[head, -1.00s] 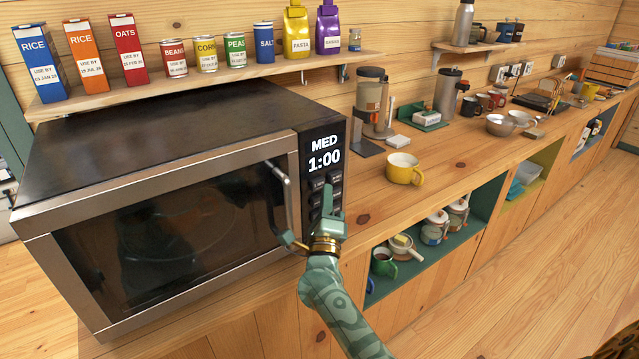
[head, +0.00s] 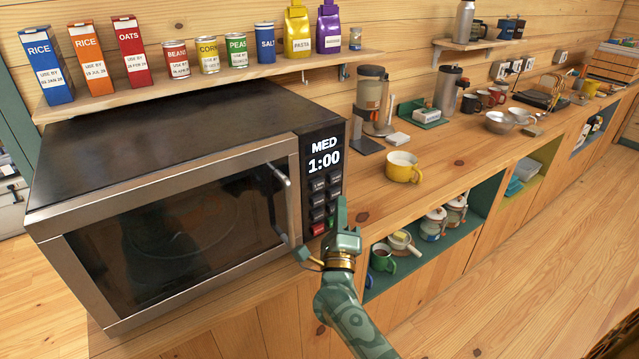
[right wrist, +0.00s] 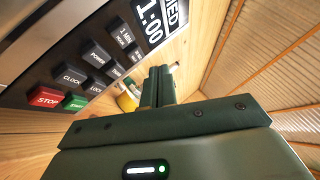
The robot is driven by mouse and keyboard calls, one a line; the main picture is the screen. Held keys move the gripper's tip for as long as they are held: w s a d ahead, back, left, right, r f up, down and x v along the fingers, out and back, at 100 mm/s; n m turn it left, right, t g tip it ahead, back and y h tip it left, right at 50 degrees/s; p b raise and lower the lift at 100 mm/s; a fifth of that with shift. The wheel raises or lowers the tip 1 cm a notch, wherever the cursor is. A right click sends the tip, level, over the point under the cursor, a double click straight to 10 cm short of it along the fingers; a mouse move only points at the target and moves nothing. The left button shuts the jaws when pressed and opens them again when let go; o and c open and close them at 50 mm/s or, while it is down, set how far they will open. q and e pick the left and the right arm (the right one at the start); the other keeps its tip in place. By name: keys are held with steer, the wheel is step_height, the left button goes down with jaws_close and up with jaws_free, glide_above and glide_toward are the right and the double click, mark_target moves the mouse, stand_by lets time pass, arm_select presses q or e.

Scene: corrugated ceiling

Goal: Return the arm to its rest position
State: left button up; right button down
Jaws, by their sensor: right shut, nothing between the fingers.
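My right gripper (head: 341,208) is shut and empty. It is in front of the lower right corner of the microwave (head: 150,110), just right of the keypad. In the right wrist view its closed fingers (right wrist: 158,82) point past the panel, apart from the buttons. The panel display (head: 324,153) reads MED 1:00. The red STOP button (right wrist: 47,97) and green START button (right wrist: 75,102) show clearly in the right wrist view. The microwave door is closed, with a metal handle (head: 281,200). My left gripper is not in view.
A yellow mug (head: 402,168) stands on the counter right of the microwave. A shelf (head: 215,77) with boxes and cans hangs above it. Open cubbies (head: 450,240) under the counter hold jars and a green mug (head: 382,260). The floor (head: 540,265) at right is clear.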

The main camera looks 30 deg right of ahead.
stand_by(0.7)
steer(key=s+a+f+n+g+y, duration=0.2)
steer(key=s+a+f+n+y, duration=0.15)
steer(key=f+n, duration=0.55)
steer(key=s+a+f+n+g+y, duration=0.25)
steer(key=s+f+n+y, duration=0.2)
steer(key=f, duration=0.95)
steer(key=s+a+f+n+g+y, duration=0.1)
steer(key=s+a+f+n+y, duration=0.5)
steer(key=f, duration=0.5)
steer(key=s+d+f+n+g, duration=0.2)
steer(key=s+f+n+g, duration=0.5)
steer(key=s+f, duration=0.8)
steer(key=s+d+f+n+g, duration=0.1)
steer(key=s+f+n+g, duration=0.1)
steer(key=s, duration=0.8)
steer(key=s+d+f+n+g+h, duration=0.1)
steer(key=s+f+n+g, duration=0.1)
steer(key=s, duration=0.9)
steer(key=shift+s+d+f+n+g, duration=0.2)
steer(key=shift+s+d+n+g, duration=0.1)
steer(key=shift+n+g, duration=0.55)
